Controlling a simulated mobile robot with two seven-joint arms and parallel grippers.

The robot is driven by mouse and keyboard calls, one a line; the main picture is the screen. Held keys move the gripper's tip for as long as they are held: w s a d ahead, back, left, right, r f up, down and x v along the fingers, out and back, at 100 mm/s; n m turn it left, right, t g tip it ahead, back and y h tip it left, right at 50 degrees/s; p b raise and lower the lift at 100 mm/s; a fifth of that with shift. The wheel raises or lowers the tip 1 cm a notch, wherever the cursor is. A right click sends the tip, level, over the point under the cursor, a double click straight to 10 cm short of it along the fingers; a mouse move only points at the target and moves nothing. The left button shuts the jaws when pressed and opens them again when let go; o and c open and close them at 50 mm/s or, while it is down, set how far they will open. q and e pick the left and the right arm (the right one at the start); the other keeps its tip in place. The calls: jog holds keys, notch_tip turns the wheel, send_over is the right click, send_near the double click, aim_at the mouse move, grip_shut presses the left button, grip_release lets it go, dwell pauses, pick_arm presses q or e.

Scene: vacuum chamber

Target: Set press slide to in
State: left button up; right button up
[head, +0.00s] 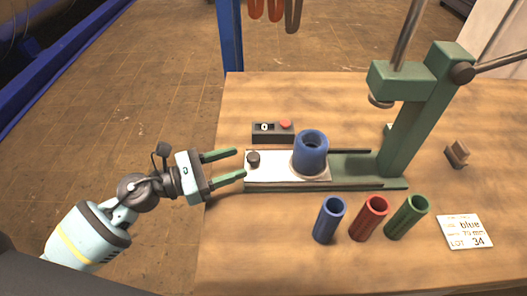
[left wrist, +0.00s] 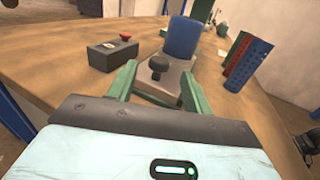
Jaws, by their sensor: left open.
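The press slide (head: 275,173) is a light metal plate on green rails, at the left end of the rails in the head view, out from under the green press (head: 405,120). A thick blue ring-shaped part (head: 311,152) sits on it. A dark knob (head: 253,159) stands at the slide's left end; it also shows in the left wrist view (left wrist: 158,66). My left gripper (head: 241,164) is open, its two green fingers pointing at the knob. In the left wrist view the fingers (left wrist: 157,82) lie either side of the knob; contact cannot be told. My right gripper is not in view.
A dark box with a red button (head: 273,132) stands behind the slide. Blue (head: 329,220), red (head: 370,218) and green (head: 407,217) tubes stand in front, left of a label card (head: 465,232). A small brown block (head: 456,154) lies at right.

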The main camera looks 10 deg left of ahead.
aim_at(258, 154)
pick_arm(q)
jog(key=p+x, duration=0.1)
jog(key=x, duration=0.5)
jog(key=shift+w+d+r, duration=0.15)
jog(key=shift+w+d, duration=0.15)
jog(key=shift+w+d+p, duration=0.2)
jog(key=shift+d+p, duration=0.1)
jog(key=shift+d, duration=0.05)
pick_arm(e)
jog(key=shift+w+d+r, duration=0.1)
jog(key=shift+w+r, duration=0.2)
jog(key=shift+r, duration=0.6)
